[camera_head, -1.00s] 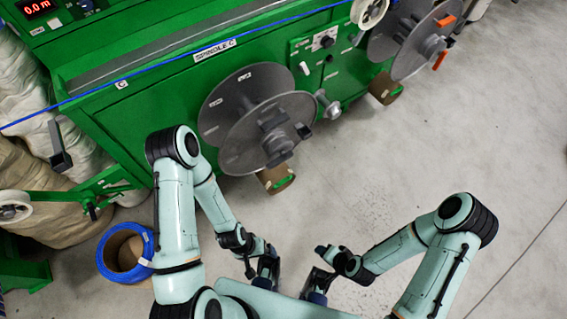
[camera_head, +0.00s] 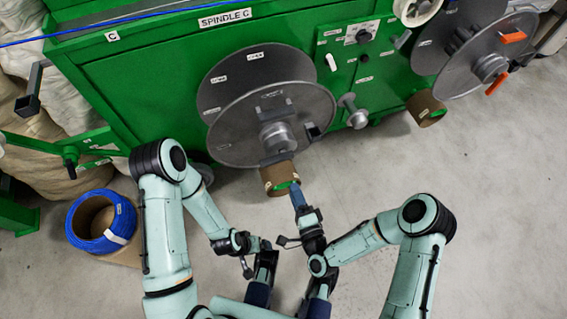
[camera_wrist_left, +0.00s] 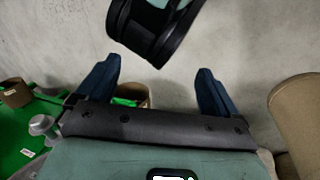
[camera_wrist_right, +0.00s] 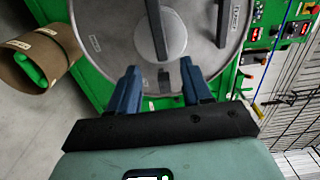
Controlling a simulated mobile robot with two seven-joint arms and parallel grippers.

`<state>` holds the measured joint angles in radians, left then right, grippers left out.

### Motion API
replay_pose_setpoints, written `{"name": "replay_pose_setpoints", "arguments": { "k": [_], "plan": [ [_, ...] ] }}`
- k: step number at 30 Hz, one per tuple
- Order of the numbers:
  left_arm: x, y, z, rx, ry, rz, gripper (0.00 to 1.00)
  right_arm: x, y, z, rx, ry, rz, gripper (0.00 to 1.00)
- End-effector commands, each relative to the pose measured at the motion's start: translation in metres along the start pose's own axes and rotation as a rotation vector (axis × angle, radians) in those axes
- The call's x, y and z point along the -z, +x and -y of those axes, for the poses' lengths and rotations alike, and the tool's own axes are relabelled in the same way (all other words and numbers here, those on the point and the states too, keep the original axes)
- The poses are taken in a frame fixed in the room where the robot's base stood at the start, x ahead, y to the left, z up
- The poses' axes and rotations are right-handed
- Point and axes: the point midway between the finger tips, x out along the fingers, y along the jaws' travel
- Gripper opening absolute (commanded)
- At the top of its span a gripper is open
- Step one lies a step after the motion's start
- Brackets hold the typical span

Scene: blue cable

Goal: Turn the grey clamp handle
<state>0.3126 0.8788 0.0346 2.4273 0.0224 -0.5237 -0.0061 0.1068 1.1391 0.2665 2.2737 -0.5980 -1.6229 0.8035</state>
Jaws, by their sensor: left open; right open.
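The reel on Spindle C (camera_head: 235,135) has two grey discs on the green machine. At its hub is a grey clamp with bars (camera_head: 277,137); I cannot tell surely which bar is the handle. My right gripper (camera_head: 297,190) is open and empty, just below the reel beside a cardboard core. In the right wrist view the open fingers (camera_wrist_right: 158,85) face the reel disc (camera_wrist_right: 110,45), with a grey bar (camera_wrist_right: 156,25) over its hub beyond them. My left gripper (camera_head: 262,272) is open, low over the floor; its fingers (camera_wrist_left: 155,85) show empty.
A cardboard core with green inside (camera_head: 273,180) sticks out below the reel. A grey knob (camera_head: 357,116) is right of it. A second reel (camera_head: 480,70) with orange handles stands at upper right. A blue cable coil (camera_head: 85,222) lies at left. The floor at right is clear.

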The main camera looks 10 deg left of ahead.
Motion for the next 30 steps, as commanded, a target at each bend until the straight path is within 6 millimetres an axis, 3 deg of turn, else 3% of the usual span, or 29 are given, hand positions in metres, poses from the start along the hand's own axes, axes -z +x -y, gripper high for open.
{"name": "replay_pose_setpoints", "arguments": {
  "k": [9,15,21,29,30],
  "plan": [
    [0.013,0.01,0.004,0.003,-0.003,-0.036,0.94,0.0,0.068,-0.001,0.002,-0.003,-0.001,0.49],
    [0.02,0.014,0.006,0.004,-0.005,-0.057,0.94,0.0,0.099,-0.001,0.0,-0.002,0.0,0.49],
    [0.024,0.016,0.006,0.004,-0.006,-0.068,0.94,0.001,0.111,-0.001,-0.002,-0.001,-0.002,0.49],
    [0.024,0.016,0.006,0.004,-0.005,-0.069,0.94,0.0,0.112,-0.001,-0.003,-0.001,-0.001,0.49],
    [0.024,0.016,0.006,0.004,-0.005,-0.069,0.94,0.0,0.112,-0.001,-0.003,-0.001,-0.001,0.39]
  ]
}}
